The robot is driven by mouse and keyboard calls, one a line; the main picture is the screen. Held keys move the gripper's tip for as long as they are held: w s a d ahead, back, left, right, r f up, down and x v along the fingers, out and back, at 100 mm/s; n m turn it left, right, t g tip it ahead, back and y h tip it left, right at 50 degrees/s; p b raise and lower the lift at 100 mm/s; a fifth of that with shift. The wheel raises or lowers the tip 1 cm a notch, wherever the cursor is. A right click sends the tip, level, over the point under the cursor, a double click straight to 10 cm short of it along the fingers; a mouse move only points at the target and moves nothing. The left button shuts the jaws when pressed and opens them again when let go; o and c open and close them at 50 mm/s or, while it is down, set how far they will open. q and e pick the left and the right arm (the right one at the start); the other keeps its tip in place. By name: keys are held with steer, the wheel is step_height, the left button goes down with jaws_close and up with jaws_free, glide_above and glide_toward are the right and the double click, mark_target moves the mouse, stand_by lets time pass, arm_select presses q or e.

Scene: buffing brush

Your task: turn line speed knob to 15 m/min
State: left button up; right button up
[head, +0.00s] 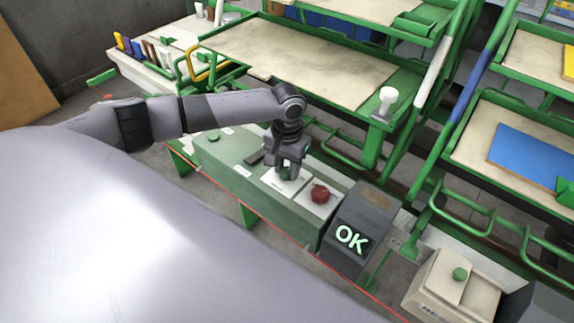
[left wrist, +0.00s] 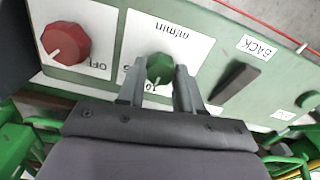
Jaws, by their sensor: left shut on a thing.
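The line speed knob (left wrist: 159,68) is green and sits on a white plate (left wrist: 195,45) printed m/min, upside down in the left wrist view. My left gripper (left wrist: 158,80) has one finger on each side of the knob and is shut on it. A small light mark shows low on the knob, near a printed 10. Other scale numbers are mostly hidden by the fingers. In the head view my left gripper (head: 288,173) points down onto the green control box (head: 222,150) and mostly hides the knob. My right gripper is not in view.
A red knob (left wrist: 66,43) marked OFF sits beside the plate; it also shows in the head view (head: 320,194). A black lever (left wrist: 236,82) near a BACK label is on the other side. A dark screen (head: 351,238) reads OK. Green racks (head: 410,130) stand behind.

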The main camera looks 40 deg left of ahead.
mark_target(287, 170)
arm_select(q)
steer(key=m, duration=1)
steer(key=shift+m, duration=0.4)
steer(key=shift+r, duration=0.1)
stand_by(0.3)
steer(key=o, duration=1)
steer(key=shift+o, duration=0.2)
step_height(287, 170, up, 7)
steer(key=shift+r, duration=0.1)
